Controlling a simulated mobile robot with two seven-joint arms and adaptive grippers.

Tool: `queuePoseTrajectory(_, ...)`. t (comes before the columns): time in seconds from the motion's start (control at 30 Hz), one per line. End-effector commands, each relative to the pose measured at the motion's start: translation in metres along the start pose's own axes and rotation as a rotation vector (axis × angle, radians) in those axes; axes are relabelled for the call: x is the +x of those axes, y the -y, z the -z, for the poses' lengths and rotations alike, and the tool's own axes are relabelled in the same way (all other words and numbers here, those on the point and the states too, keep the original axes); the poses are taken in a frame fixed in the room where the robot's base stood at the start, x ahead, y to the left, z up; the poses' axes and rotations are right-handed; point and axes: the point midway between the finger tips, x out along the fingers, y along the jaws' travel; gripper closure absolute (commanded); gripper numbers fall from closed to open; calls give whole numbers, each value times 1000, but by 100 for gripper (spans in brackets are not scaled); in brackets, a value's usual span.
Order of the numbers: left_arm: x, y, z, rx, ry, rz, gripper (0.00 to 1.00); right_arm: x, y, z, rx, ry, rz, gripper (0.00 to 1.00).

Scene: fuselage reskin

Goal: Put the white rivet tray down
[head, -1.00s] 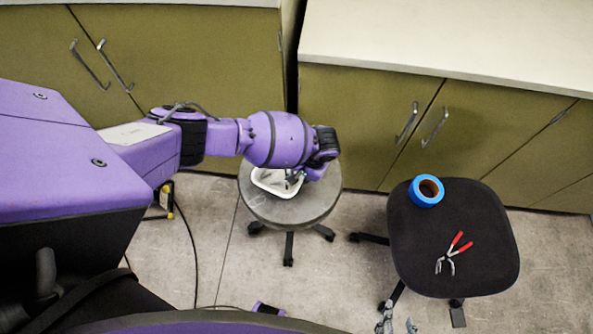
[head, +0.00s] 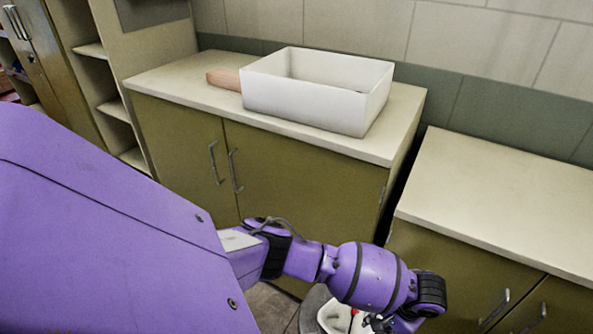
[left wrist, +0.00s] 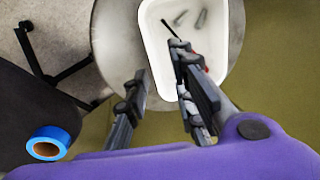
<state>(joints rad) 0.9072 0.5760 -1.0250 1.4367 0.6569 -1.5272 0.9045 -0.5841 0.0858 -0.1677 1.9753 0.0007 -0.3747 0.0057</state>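The white rivet tray (left wrist: 152,40) sits on the round grey stool (left wrist: 112,40), as far as the left wrist view shows. Inside the tray are a thin dark stick, small grey pieces and something red, partly hidden by a finger. My left gripper (left wrist: 160,75) is open over the tray's near rim, one finger outside the wall and the other over the inside. I cannot tell whether either finger touches it. In the head view the tray (head: 333,318) is cut by the bottom edge, beside my left gripper (head: 385,324). My right gripper is not in view.
A large white open box (head: 305,110) and a brownish block (head: 224,79) stand on the back counter. Another counter (head: 510,205) at right is bare where visible. A black seat (left wrist: 30,115) with blue tape (left wrist: 46,143) is close to the stool.

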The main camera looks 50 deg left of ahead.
Motion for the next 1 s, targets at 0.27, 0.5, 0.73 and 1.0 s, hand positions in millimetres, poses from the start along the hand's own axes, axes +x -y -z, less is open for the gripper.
queuePoseTrajectory(0.27, 37, -115, -92, 90, -87, -382, 77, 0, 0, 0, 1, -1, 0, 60)
queuePoseTrajectory(0.5, 33, -146, -148, 2, -333, -606, 77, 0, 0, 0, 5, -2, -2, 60)
queuePoseTrajectory(0.73, 38, -71, -204, -130, -581, -497, 77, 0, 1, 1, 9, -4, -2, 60)
queuePoseTrajectory(1.0, 36, 27, -273, -147, -702, -239, 77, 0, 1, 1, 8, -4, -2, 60)
